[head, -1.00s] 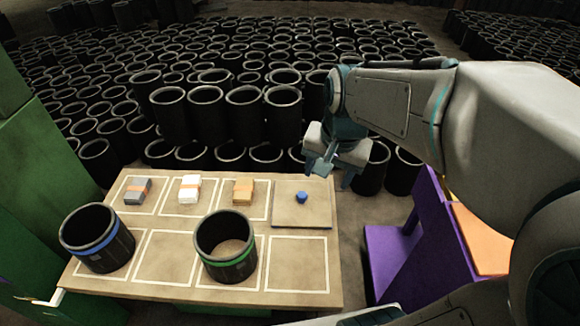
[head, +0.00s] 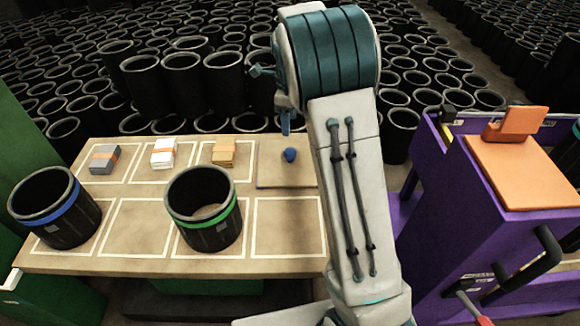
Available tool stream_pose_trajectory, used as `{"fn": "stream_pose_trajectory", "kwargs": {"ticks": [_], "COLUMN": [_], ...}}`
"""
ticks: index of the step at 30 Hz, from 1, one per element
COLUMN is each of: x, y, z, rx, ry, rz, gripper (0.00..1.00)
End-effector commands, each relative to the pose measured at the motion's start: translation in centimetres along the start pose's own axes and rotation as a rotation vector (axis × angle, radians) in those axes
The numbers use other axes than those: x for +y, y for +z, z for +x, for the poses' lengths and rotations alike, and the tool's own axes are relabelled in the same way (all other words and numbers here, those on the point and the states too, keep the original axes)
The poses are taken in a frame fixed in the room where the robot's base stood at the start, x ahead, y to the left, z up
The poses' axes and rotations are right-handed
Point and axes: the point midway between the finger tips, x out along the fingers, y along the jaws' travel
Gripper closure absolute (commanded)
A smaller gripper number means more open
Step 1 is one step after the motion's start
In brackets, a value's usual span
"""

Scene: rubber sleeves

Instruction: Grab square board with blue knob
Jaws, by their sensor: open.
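The square board (head: 270,177) lies flat at the back right of the wooden table. Its blue knob (head: 290,155) stands up near its middle. The right part of the board is hidden behind my arm. My gripper (head: 285,122) is mostly hidden by my arm. One finger shows pointing down, in the picture just above and behind the blue knob. The gripper appears apart from the knob, but I cannot tell its exact height over the board.
A black sleeve with a blue band (head: 56,208) and one with a green band (head: 204,210) stand on the table (head: 140,265). Three small banded packs, grey (head: 104,159), white (head: 164,153) and tan (head: 223,152), lie behind them. A purple cart (head: 450,240) stands right.

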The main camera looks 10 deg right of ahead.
Motion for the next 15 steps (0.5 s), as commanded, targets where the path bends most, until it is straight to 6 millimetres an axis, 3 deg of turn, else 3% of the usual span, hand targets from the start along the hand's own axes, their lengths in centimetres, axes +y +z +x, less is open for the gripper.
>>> {"fn": "stream_pose_trajectory", "kwargs": {"ticks": [9,15], "x": [0.0,0.0], "y": [-0.1,0.0], "z": [6.2,8.1], "rx": [0.002,0.001], "ry": [0.004,0.003], "rz": [0.004,0.003], "gripper": [0.42,0.42]}}
